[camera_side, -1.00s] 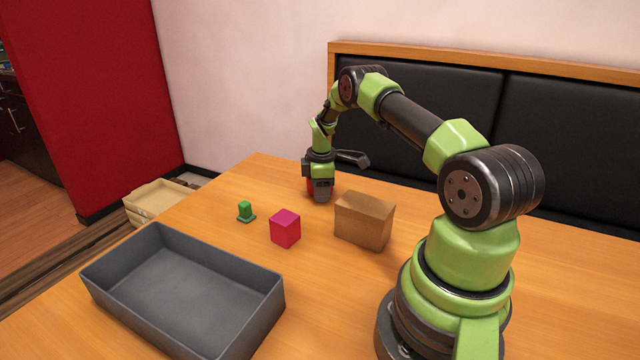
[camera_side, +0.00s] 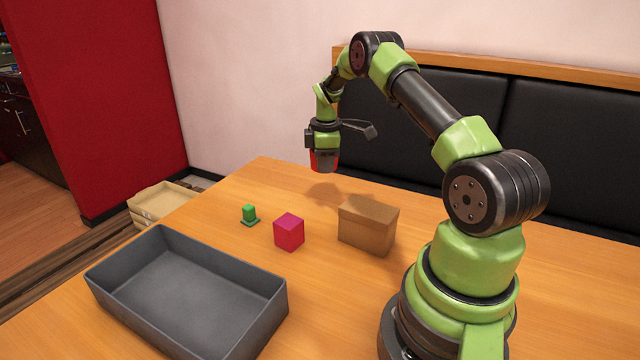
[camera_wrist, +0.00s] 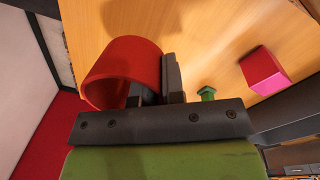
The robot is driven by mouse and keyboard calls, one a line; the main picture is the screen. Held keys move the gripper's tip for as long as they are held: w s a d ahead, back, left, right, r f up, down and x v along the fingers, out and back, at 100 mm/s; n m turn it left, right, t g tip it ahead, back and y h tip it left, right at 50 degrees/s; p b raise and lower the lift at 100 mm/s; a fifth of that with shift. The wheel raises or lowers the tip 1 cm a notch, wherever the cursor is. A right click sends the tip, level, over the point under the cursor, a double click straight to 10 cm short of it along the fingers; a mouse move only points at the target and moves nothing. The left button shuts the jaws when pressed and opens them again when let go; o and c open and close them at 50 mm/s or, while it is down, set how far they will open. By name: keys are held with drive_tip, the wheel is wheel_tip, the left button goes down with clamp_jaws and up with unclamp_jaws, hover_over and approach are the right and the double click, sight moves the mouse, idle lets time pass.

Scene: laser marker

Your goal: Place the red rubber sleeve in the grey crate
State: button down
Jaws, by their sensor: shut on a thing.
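The red rubber sleeve (camera_wrist: 112,68) is a hollow open-ended ring in the wrist view. My gripper (camera_wrist: 158,85) is shut on its wall, one finger inside the ring and one outside. In the side view my gripper (camera_side: 324,160) holds the sleeve (camera_side: 318,158) in the air above the far part of the table; the fingers partly hide it. The grey crate (camera_side: 262,322) stands at the near left of the table, and its visible floor is bare.
Black padded seat backs (camera_side: 560,140) rise behind the table. A beige container (camera_side: 160,199) is beyond the table's left edge.

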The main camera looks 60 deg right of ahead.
drive_tip(key=shift+w+a+r, duration=0.1)
drive_tip(key=shift+a+r, duration=0.05)
drive_tip(key=shift+r, duration=0.75)
drive_tip(key=w+a+n, duration=0.4)
drive_tip(key=w+a, duration=0.1)
drive_tip(key=a, duration=0.6)
drive_tip(key=n, duration=1.1)
hover_over(205, 309)
drive_tip(key=shift+y, duration=0.4)
wheel_tip(205, 309, down, 5)
drive_tip(key=shift+s+r, duration=0.1)
drive_tip(key=shift+r, duration=0.05)
drive_tip(key=shift+f, duration=2.35)
drive_tip(key=shift+f, duration=0.1)
